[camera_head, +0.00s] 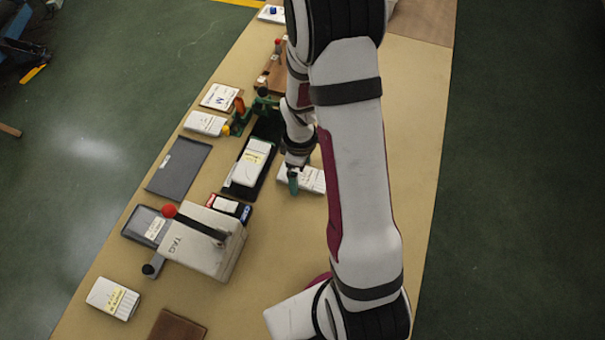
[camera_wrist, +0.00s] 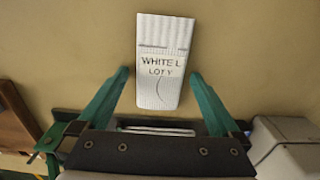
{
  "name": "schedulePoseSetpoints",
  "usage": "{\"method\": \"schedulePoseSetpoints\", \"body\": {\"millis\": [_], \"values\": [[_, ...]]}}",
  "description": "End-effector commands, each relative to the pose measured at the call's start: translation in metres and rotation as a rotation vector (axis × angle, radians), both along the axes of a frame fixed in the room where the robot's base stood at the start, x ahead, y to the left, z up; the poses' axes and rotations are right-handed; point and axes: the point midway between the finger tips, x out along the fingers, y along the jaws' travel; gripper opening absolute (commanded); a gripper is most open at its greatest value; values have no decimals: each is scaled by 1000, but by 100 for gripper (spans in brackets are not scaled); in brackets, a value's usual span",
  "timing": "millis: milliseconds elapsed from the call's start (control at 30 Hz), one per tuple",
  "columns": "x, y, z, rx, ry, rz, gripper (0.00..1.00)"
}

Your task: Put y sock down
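The y sock is a white folded pack printed "WHITE L LOT Y" (camera_wrist: 160,50). It lies flat on the tan table and also shows in the head view (camera_head: 315,179), partly hidden by my gripper. My gripper (camera_wrist: 160,76) has its two green fingers spread, one on each side of the sock's lower end, with a visible gap on both sides. In the head view my gripper (camera_head: 293,184) is just at the sock's left end; its finger opening is too small to judge there.
A black tray with a white labelled pack (camera_head: 252,163) lies left of my gripper. A dark flat tray (camera_head: 179,167), a box with a red-knobbed lever (camera_head: 203,243) and another white pack (camera_head: 113,298) stand further left. Bare table (camera_head: 420,130) lies to the right.

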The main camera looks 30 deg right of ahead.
Motion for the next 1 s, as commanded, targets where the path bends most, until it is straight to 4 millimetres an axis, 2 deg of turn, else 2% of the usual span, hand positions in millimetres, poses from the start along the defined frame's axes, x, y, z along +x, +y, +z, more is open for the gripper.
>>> {"method": "schedulePoseSetpoints", "body": {"millis": [33,67,400,500,767,1000], "values": [[0,0,0,0,0,0,91],[0,0,0,0,0,0,86],[0,0,0,0,0,0,24],[0,0,0,0,0,0,10],[0,0,7,0,-1,0,10],[-3,-4,46,0,-3,-3,10]]}}
